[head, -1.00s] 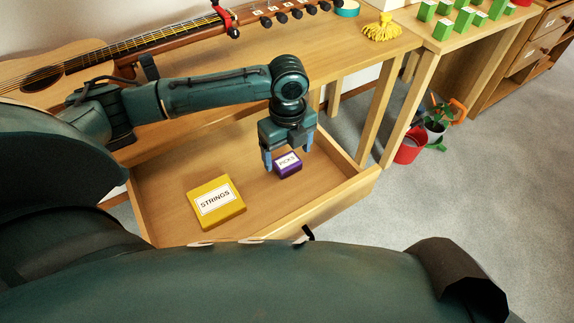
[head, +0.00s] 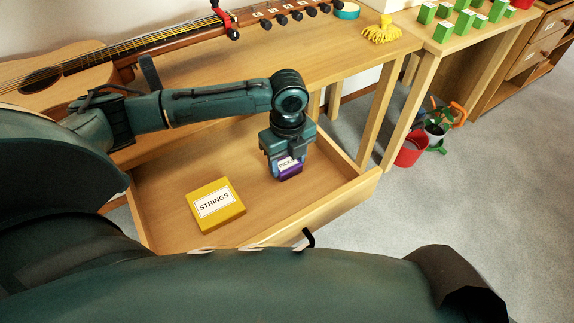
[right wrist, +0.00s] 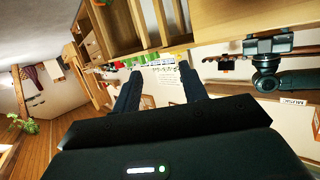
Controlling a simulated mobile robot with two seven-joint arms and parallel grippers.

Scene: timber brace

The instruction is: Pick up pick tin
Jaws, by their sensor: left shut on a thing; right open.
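The pick tin (head: 289,170) is a small purple box with a white label reading "PICKS", over the right part of the open drawer (head: 160,225). My left gripper (head: 285,168) points down and is shut on the tin, its fingers at the tin's sides. I cannot tell for sure whether the tin is clear of the drawer floor. In the right wrist view my right gripper (right wrist: 160,88) is open, with nothing between its fingers.
A yellow box labelled "STRINGS" (head: 215,204) lies in the drawer, left of the tin. A guitar (head: 60,80) lies on the bench above. A yellow tassel (head: 382,29) and a teal roll (head: 346,10) sit behind. A red bucket (head: 410,150) stands on the floor.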

